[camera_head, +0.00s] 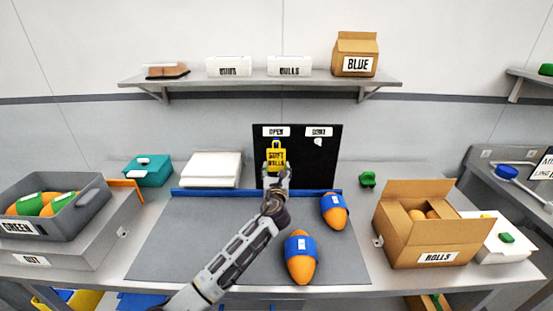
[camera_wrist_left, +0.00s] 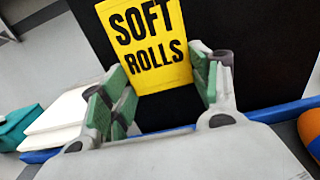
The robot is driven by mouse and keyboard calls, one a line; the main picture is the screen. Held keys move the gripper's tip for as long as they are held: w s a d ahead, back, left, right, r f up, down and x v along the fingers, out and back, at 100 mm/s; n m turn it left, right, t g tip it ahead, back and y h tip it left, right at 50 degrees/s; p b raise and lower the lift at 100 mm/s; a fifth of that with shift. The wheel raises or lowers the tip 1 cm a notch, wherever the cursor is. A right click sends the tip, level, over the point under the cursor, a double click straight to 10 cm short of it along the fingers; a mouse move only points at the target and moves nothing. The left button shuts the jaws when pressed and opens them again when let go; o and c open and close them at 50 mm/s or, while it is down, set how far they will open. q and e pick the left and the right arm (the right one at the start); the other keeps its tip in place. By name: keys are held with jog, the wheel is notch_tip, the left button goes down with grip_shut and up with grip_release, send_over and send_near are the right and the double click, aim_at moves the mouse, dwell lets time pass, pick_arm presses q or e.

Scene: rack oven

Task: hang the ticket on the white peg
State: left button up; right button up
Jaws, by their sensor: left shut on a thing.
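The ticket (camera_head: 276,158) is yellow with black lettering, "SOFT ROLLS" in the left wrist view (camera_wrist_left: 150,45). It has a narrow loop-like top and appears upright in front of the black board (camera_head: 325,170), below the board's left label. My left gripper (camera_head: 276,170) is shut on the ticket's lower part; its green-padded fingers (camera_wrist_left: 163,82) flank it in the left wrist view. A small white shape, apparently the white peg (camera_head: 318,142), shows below the right label, to the right of the ticket. I cannot tell whether the ticket touches the board. My right gripper is not in view.
A blue rail (camera_head: 225,193) runs in front of the board. Two orange items with blue bands (camera_head: 300,246) (camera_head: 334,203) lie on the grey mat (camera_head: 180,240). An open "ROLLS" box (camera_head: 400,248) stands right; a grey "GREEN" bin (camera_head: 85,215) stands left. A shelf (camera_head: 270,82) hangs above.

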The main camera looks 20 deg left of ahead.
pick_arm(q)
jog(key=shift+s+r, duration=0.1)
jog(key=shift+s, duration=0.25)
jog(key=shift+s+d, duration=0.1)
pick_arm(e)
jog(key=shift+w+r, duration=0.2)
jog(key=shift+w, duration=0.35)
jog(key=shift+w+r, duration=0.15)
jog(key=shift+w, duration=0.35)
pick_arm(q)
jog(key=shift+s+p, duration=0.15)
jog(key=shift+p, duration=0.2)
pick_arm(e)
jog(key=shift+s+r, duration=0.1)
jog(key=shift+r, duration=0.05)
pick_arm(q)
jog(key=shift+p+v, duration=0.55)
jog(key=shift+v, duration=0.35)
jog(key=shift+s+d+p, duration=0.2)
jog(key=shift+s+p, duration=0.15)
jog(key=shift+s, duration=0.3)
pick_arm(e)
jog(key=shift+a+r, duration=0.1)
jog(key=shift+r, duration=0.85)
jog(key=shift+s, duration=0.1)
